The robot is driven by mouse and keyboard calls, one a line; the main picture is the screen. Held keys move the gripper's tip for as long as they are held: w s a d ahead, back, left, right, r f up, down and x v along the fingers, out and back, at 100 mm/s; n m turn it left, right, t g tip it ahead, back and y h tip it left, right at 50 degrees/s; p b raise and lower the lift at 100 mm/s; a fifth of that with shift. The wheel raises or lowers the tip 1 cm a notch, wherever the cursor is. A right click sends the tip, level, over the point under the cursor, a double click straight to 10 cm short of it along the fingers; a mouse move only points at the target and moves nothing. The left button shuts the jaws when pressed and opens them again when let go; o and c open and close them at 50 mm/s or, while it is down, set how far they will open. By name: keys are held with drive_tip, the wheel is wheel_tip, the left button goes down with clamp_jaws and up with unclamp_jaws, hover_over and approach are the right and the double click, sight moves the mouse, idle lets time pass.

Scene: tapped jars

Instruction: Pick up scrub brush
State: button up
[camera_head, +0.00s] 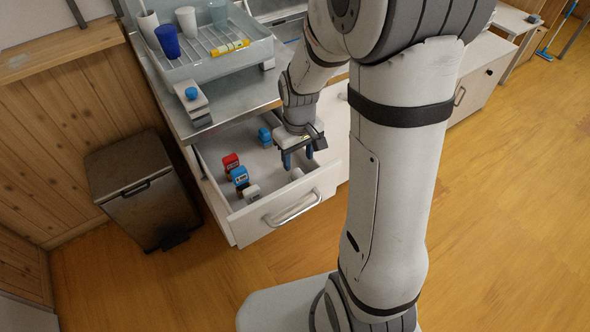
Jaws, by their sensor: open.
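My gripper (298,157) is open, pointing down over the right part of an open drawer (222,197). Its two blue fingertips are apart, and a small whitish item (297,174) lies just below them, partly hidden. I cannot make out for certain which item is the scrub brush. The gripper touches none of these that I can see.
A dark bin (140,192) stands left of the drawer. The wooden floor (150,290) in front is clear.

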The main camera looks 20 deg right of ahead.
sight(299, 173)
wheel_tip(299, 173, down, 8)
drive_tip(key=shift+w+d+b, duration=0.15)
drive_tip(key=shift+b, duration=0.3)
drive_tip(key=shift+c, duration=0.2)
clamp_jaws()
wheel_tip(299, 173, up, 10)
drive_tip(key=shift+r+p, duration=0.1)
drive_tip(key=shift+p, duration=0.55)
drive_tip(key=c, duration=0.7)
unclamp_jaws()
drive_tip(key=shift+c, duration=1.1)
